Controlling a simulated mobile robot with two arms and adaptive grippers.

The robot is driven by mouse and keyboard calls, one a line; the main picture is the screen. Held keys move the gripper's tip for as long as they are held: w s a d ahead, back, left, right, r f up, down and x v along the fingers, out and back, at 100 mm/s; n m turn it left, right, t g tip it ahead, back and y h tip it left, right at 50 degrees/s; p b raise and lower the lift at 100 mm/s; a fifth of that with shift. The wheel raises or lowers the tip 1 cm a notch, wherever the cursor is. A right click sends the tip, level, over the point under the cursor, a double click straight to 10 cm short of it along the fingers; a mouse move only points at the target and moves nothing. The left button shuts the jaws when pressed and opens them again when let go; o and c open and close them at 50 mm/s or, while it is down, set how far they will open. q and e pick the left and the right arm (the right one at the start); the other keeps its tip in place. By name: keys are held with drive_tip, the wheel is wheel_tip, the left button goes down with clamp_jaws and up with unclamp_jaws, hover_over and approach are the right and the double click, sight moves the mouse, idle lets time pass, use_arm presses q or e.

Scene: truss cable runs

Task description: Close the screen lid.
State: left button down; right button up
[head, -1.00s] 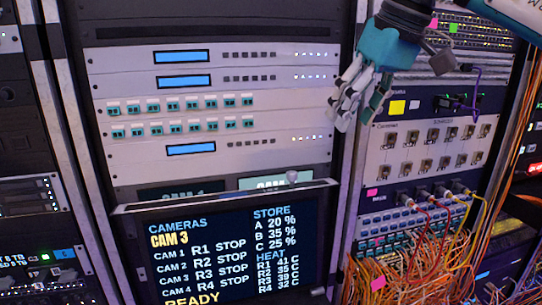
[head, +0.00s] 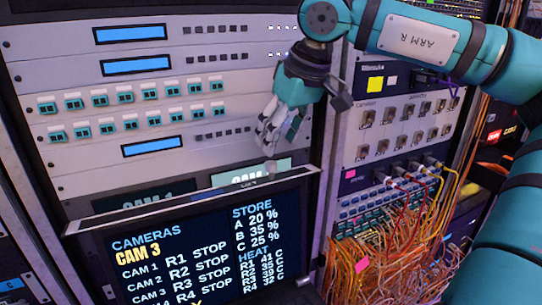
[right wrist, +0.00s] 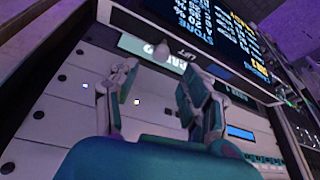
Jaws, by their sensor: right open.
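The screen lid (head: 205,235) stands raised at the bottom of the head view, its lit face showing camera, store and heat text. A small pale knob (head: 270,167) sits at its top edge. In the right wrist view the lid (right wrist: 215,28) is at the top, its text upside down, with the knob (right wrist: 162,52) beside a "LIFT" label. My right gripper (head: 270,138) is open and empty, fingers pointing down just above the knob. In the right wrist view its fingers (right wrist: 157,85) are spread, with the knob beyond their tips; contact is not visible. My left gripper is out of view.
Rack panels with blue displays (head: 130,34) and teal ports (head: 130,122) rise behind the lid. Partly hidden panels lettered "CAM" (head: 150,196) lie behind its top edge. To the right, a patch panel and tangled orange cables (head: 385,265) hang near my right arm.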

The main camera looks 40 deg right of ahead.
sight(271, 162)
drive_tip(key=x, duration=0.5)
drive_tip(key=shift+s+f+p, duration=0.15)
drive_tip(key=shift+f+p, duration=0.05)
drive_tip(key=shift+p, duration=0.2)
drive_tip(key=shift+w+f, duration=0.25)
drive_tip(key=shift+f, duration=0.2)
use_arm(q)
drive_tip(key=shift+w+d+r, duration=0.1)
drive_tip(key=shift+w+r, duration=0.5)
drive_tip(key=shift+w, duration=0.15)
use_arm(e)
clamp_jaws()
